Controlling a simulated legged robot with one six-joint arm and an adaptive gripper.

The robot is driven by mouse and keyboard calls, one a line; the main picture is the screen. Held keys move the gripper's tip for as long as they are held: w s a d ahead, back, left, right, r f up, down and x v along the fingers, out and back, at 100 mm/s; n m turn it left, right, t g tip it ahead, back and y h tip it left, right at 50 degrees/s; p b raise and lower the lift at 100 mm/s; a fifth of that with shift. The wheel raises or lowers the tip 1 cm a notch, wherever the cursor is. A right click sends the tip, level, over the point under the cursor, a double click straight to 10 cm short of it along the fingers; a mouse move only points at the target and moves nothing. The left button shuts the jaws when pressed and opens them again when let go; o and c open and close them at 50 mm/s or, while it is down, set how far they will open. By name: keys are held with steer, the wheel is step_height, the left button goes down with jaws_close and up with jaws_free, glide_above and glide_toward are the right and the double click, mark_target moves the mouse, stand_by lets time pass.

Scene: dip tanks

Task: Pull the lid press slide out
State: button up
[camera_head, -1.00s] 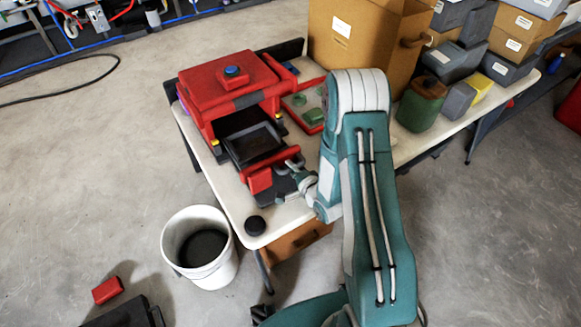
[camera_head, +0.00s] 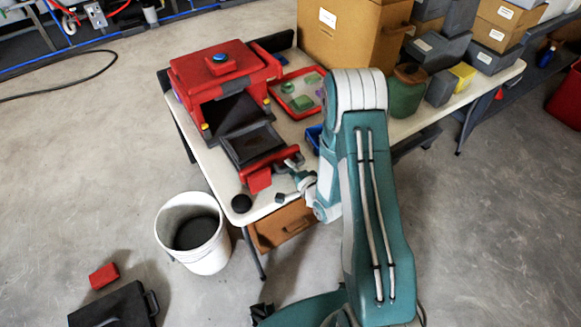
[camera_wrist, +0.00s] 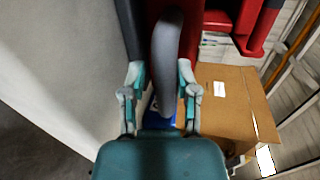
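The red lid press (camera_head: 212,85) stands at the left end of the white table. Its slide (camera_head: 252,146), a dark tray with a red front, sticks well out of the press opening toward me. My gripper (camera_head: 291,166) is at the right end of the slide's front, partly hidden by my arm. The exact finger contact is hard to see.
A red-rimmed tray with green pieces (camera_head: 298,92) lies right of the press. A white bucket (camera_head: 206,255) stands on the floor below. A large cardboard box (camera_head: 350,40) is behind.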

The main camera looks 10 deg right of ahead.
steer(key=shift+r, duration=0.1)
steer(key=v, duration=1.2)
steer(key=shift+w, duration=0.1)
step_height(320, 180, up, 16)
steer(key=w+d+n+g+h, duration=0.25)
steer(key=n+g+h, duration=0.25)
steer(key=n, duration=0.4)
steer(key=s+a+r+n+g, duration=0.2)
steer(key=s+r, duration=0.4)
steer(key=s, duration=0.3)
steer(key=s+a+r+n+g, duration=0.2)
steer(key=s+a+r+n, duration=0.1)
steer(key=s+r, duration=0.4)
steer(key=s, duration=0.3)
steer(key=shift+a+r, duration=0.25)
